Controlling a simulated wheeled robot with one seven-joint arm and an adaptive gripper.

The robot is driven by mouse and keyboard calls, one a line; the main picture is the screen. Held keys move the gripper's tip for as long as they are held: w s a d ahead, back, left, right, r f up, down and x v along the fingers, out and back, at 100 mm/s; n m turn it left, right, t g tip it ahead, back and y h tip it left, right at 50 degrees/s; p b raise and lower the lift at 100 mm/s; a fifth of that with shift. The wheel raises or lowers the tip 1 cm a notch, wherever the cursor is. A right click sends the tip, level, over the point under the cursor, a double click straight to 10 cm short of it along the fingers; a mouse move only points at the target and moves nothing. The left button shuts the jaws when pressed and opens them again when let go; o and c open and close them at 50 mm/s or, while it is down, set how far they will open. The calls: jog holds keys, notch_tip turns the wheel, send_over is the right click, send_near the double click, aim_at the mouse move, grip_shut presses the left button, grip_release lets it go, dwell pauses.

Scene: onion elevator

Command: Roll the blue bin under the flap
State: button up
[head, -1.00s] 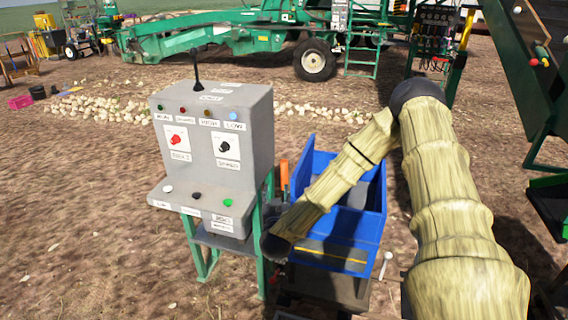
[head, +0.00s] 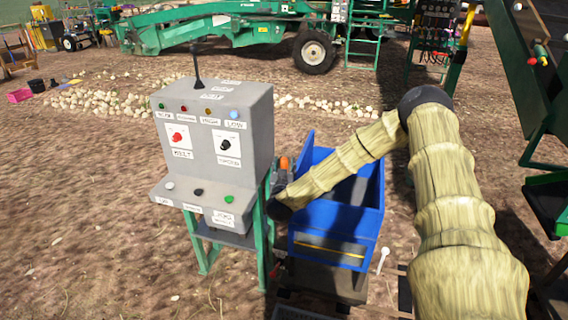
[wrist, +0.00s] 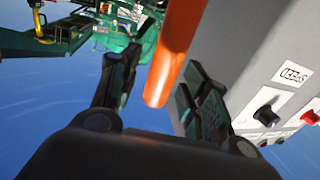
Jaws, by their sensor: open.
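The blue bin (head: 340,252) stands open-topped on a dark base beside the grey control box. My forearm crosses over its left part and hides some of it. My gripper (wrist: 160,72) is open, with one finger on each side of an orange handle (wrist: 178,45) in the wrist view. I cannot tell whether a finger touches it. In the head view, only the tip of the orange handle (head: 284,162) shows between the control box and the bin, and the fingers are mostly hidden. I cannot make out the flap for certain.
The grey control box (head: 215,150) on green legs stands close left of the bin; it fills the right of the wrist view (wrist: 245,60). A white-knobbed lever (head: 383,256) is at the bin's right front. Green machinery (head: 505,75) rises at right. Onions lie behind on bare soil.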

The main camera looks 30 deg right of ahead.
jog(key=shift+w+d, duration=0.25)
jog(key=shift+w, duration=0.05)
grip_shut()
jog(key=shift+s, duration=0.1)
